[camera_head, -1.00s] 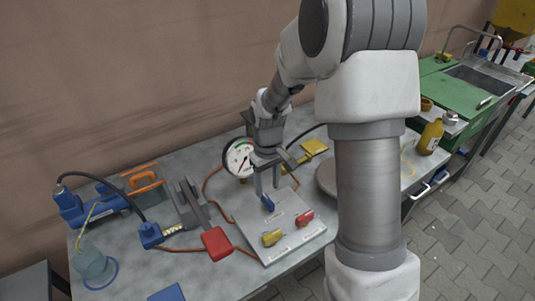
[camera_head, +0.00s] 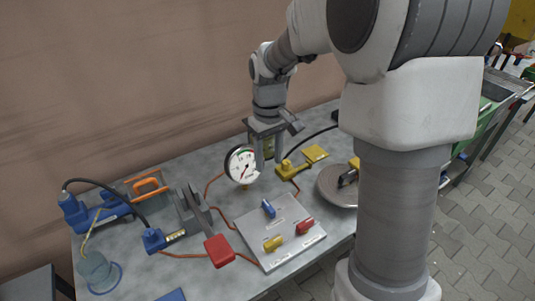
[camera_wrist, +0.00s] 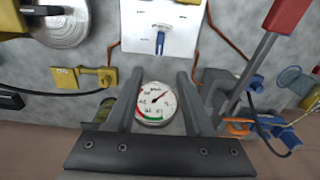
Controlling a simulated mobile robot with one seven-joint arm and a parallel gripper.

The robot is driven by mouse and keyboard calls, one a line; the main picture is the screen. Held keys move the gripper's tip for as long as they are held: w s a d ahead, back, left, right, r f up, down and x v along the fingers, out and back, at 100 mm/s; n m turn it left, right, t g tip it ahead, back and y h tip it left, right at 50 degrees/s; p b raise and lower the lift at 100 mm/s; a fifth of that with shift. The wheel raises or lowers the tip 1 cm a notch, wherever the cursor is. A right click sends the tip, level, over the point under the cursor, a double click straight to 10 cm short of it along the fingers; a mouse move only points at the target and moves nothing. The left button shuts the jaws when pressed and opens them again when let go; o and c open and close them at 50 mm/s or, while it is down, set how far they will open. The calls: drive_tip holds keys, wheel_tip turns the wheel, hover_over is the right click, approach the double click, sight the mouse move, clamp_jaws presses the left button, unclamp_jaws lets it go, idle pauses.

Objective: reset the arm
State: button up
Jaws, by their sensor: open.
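My gripper (camera_head: 268,160) is open and empty, held above the workbench (camera_head: 205,167) with its fingers pointing down. In the head view the fingers overlap the space just right of a round pressure gauge (camera_head: 242,164) with a white dial. In the wrist view the gauge (camera_wrist: 157,103) shows between the two fingers, which do not visibly touch it.
A red-handled lever (camera_head: 219,250) and blue tools (camera_head: 95,212) stand at the left. A yellow-handled fitting (camera_head: 300,163) lies close right of the gripper, and a round metal disc (camera_head: 338,187) lies further right. My arm hides part of the right side. Above the bench is free room.

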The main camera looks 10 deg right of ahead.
drive_tip(key=s+r+m+t+p, duration=0.2)
drive_tip(key=s+r, duration=0.5)
drive_tip(key=s, duration=0.3)
drive_tip(key=s+r+m+t+p, duration=0.1)
drive_tip(key=s+r+t+p, duration=0.1)
drive_tip(key=s+r, duration=0.6)
drive_tip(key=shift+s+r+m+t, duration=0.15)
drive_tip(key=shift+s+m+t, duration=0.25)
drive_tip(key=shift+s+t, duration=0.6)
